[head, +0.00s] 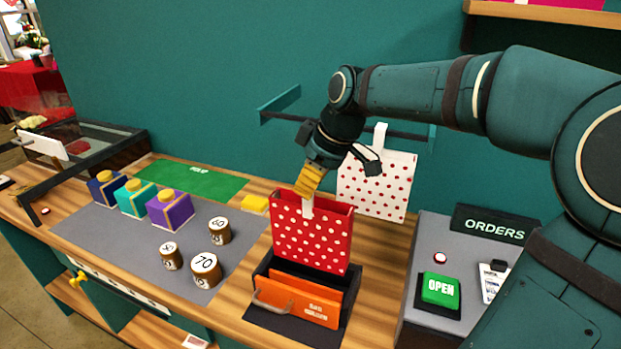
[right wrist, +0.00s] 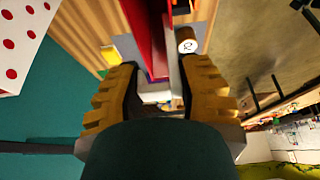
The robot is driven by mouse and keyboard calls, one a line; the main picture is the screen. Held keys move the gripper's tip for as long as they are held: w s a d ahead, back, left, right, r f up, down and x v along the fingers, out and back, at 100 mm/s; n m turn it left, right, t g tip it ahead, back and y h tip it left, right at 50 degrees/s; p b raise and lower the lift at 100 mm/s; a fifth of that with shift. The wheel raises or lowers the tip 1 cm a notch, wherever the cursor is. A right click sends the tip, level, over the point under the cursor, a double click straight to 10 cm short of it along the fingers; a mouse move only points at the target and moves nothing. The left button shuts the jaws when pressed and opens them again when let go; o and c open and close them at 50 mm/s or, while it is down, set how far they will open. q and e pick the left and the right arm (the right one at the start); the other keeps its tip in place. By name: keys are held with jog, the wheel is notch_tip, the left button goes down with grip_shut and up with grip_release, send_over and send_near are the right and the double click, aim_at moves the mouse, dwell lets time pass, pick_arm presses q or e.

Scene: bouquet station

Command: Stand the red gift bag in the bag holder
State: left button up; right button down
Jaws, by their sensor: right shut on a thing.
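The red gift bag (head: 311,238) with white dots stands roughly upright at the middle front of the counter in the head view. My right gripper (head: 308,190) is above it, shut on the white tab at its top edge. The right wrist view shows the yellow fingers (right wrist: 160,92) on both sides of the pale tab, with the bag's red side (right wrist: 145,40) beyond. The bag's lower edge is at the dark bag holder (head: 262,318), behind orange lettered panels (head: 290,299). These hide its bottom, so I cannot tell whether it rests inside. My left gripper is not in view.
A white bag with red dots (head: 376,186) hangs behind, close to my right gripper. Several brown numbered cylinders (head: 206,270) and colored boxes (head: 170,209) stand at left on the grey mat. A grey console (head: 431,240) with a green OPEN button (head: 440,289) is at right.

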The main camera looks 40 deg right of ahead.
aim_at(311, 217)
pick_arm(q)
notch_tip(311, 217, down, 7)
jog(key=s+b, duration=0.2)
jog(key=b, duration=0.4)
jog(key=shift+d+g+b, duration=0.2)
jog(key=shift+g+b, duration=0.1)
jog(key=shift+b, duration=0.1)
pick_arm(e)
jog(key=shift+f, duration=4.55)
jog(key=c, duration=0.6)
grip_release()
jog(key=shift+r, duration=0.1)
jog(key=v, duration=1.2)
